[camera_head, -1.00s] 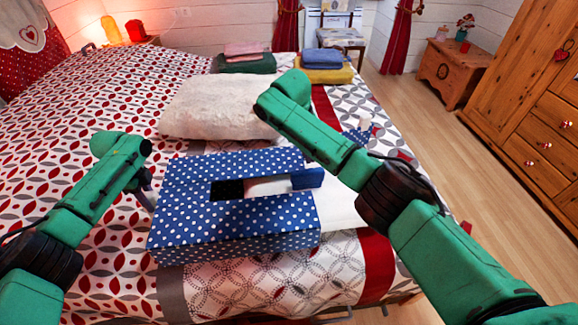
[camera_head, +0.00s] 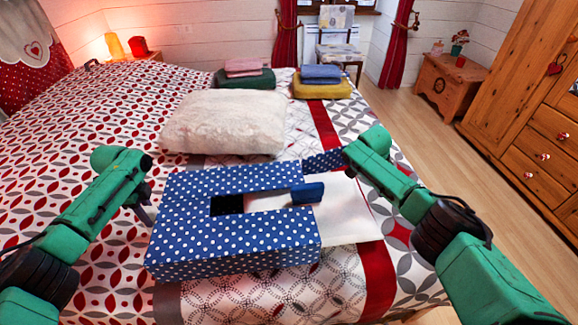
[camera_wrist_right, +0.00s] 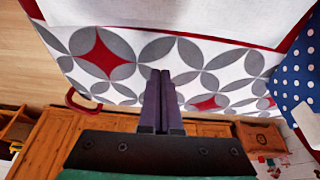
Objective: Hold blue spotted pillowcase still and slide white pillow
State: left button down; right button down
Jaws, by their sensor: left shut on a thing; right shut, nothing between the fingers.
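The blue spotted pillowcase (camera_head: 235,242) lies on the bed as a boxy shape. A dark gap and some white show through an opening in its top. A flat white piece (camera_head: 347,212), perhaps the white pillow, extends from its right side. A plump off-white pillow (camera_head: 225,122) lies behind the pillowcase. My left gripper (camera_head: 147,212) is shut on the pillowcase's left edge; the contact is partly hidden. My right gripper (camera_wrist_right: 162,82) is shut and empty above the patterned bedcover. White cloth (camera_wrist_right: 180,18) and blue spotted fabric (camera_wrist_right: 292,62) show near it in the right wrist view.
Folded cloths, pink on green (camera_head: 245,78) and blue on yellow (camera_head: 321,84), lie at the bed's far end. A wooden chest (camera_head: 452,85) and a wardrobe (camera_head: 525,120) stand to the right across open floor. The bedcover left of my left arm is clear.

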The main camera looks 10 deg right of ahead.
aim_at(309, 201)
jog(key=a, duration=0.1)
jog(key=a+f, duration=0.1)
jog(key=a, duration=0.1)
jog(key=shift+f, duration=0.1)
jog(key=shift+a, duration=0.35)
jog(key=a, duration=1.9)
jog(key=shift+s+a, duration=0.1)
jog(key=shift+s, duration=0.3)
